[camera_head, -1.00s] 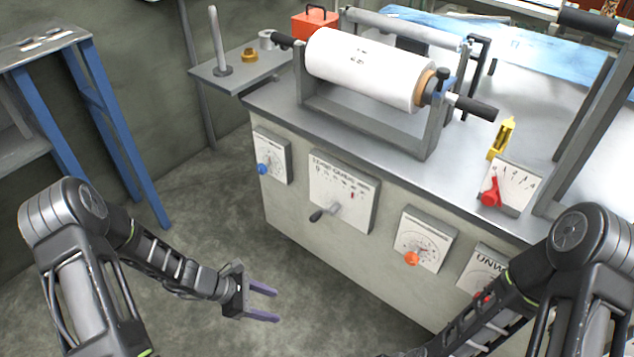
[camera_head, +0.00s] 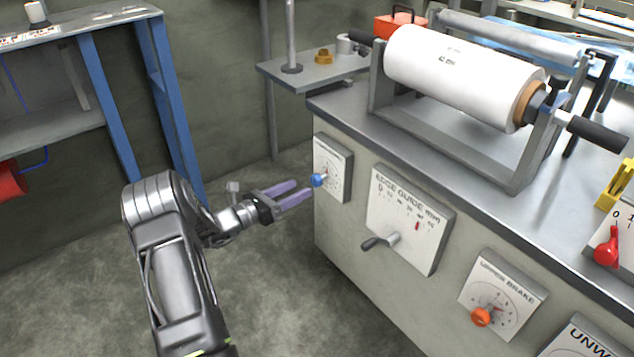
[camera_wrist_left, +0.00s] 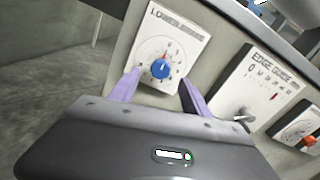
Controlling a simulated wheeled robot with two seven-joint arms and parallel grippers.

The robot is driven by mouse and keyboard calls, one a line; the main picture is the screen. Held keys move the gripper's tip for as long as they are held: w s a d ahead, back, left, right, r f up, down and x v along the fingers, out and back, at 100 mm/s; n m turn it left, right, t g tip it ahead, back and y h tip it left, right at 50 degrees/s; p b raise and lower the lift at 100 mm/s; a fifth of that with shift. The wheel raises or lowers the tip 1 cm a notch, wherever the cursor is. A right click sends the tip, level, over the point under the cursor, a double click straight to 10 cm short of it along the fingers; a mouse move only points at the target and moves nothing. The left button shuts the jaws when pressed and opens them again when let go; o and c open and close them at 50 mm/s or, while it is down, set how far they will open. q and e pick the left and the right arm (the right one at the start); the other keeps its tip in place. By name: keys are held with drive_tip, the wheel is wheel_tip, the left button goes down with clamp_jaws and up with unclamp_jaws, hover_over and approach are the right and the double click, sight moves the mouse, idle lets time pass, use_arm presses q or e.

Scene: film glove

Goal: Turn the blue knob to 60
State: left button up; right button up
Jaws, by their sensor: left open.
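The blue knob (camera_head: 318,180) sits on a white dial plate (camera_head: 334,160) at the left end of the machine's front panel. In the left wrist view the blue knob (camera_wrist_left: 160,69) shows between the fingers, with a red mark just above it and small dial numbers around it that I cannot read. My left gripper (camera_head: 301,192) is open and empty. Its purple fingers point at the knob from the left, close to it in the head view; I cannot tell whether they touch it. My right gripper is out of view.
Right of the dial are the edge guide plate with a grey lever (camera_head: 380,242) and a plate with an orange knob (camera_head: 481,316). The machine's top (camera_head: 440,160) carries a white roll (camera_head: 455,75). A blue-legged stand (camera_head: 105,110) is at left. The floor between is clear.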

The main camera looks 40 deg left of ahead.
sight(313, 182)
use_arm(q)
drive_tip(key=b+x, duration=0.1)
drive_tip(key=x, duration=0.5)
drive_tip(key=shift+d+f+b, duration=0.1)
drive_tip(key=shift+b, duration=0.25)
drive_tip(key=shift+w+d, duration=0.1)
drive_tip(key=shift+w, duration=0.4)
clamp_jaws()
